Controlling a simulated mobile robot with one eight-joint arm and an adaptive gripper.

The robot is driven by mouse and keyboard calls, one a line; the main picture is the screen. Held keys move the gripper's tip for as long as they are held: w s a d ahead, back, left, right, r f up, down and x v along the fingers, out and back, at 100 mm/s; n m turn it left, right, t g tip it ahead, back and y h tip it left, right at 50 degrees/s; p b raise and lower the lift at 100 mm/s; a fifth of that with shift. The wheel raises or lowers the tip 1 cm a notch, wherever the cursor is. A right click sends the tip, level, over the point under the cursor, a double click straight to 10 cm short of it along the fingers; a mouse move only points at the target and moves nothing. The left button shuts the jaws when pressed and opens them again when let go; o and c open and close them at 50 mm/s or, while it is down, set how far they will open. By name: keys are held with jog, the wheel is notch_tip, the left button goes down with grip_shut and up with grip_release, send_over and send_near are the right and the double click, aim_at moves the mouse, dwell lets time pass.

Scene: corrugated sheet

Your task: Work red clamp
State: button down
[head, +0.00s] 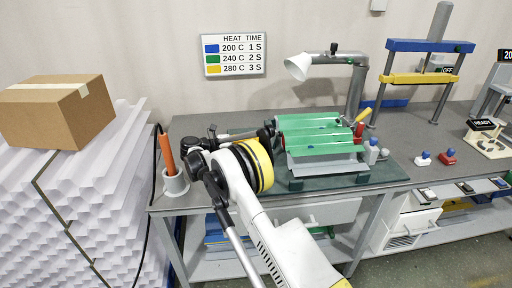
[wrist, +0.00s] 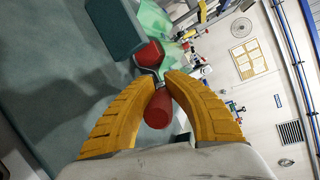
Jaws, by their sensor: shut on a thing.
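My gripper (wrist: 163,80) has its two yellow fingers closed around a red rounded handle (wrist: 158,109) in the wrist view. Just beyond it is another red part (wrist: 149,54), with a grey metal piece between them; these look like the red clamp. That red part is beside a dark green block and the pale green sheet (wrist: 154,20). In the head view the green corrugated sheet (head: 316,135) lies on a grey fixture. My arm hides the gripper and the clamp part it holds there. A red upright part (head: 359,132) stands at the sheet's right end.
A holder with an orange-handled tool (head: 167,150) stands left of my arm. A blue and yellow press frame (head: 425,79) stands at the right. Blue (head: 423,159) and red (head: 448,157) small items are on the bench.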

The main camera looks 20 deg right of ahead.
jog(key=shift+s+a+f+h+b, duration=0.1)
jog(key=shift+f+h+b, duration=0.25)
jog(key=shift+h, duration=0.15)
jog(key=c, duration=1.2)
grip_release()
jog(key=shift+r, duration=0.15)
notch_tip(320, 180, up, 10)
jog(key=shift+s+a+r+p, duration=0.25)
jog(key=shift+a+r+p, duration=0.6)
jog(key=shift+a+r, duration=0.6)
jog(key=shift+s+a+r+p, duration=0.2)
jog(key=shift+a+r+p, duration=0.65)
jog(key=shift+a+r, duration=0.65)
jog(key=shift+s+a+r+p, duration=0.25)
jog(key=shift+a+r+p, duration=0.75)
jog(key=shift+r, duration=0.7)
jog(key=shift+a, duration=0.15)
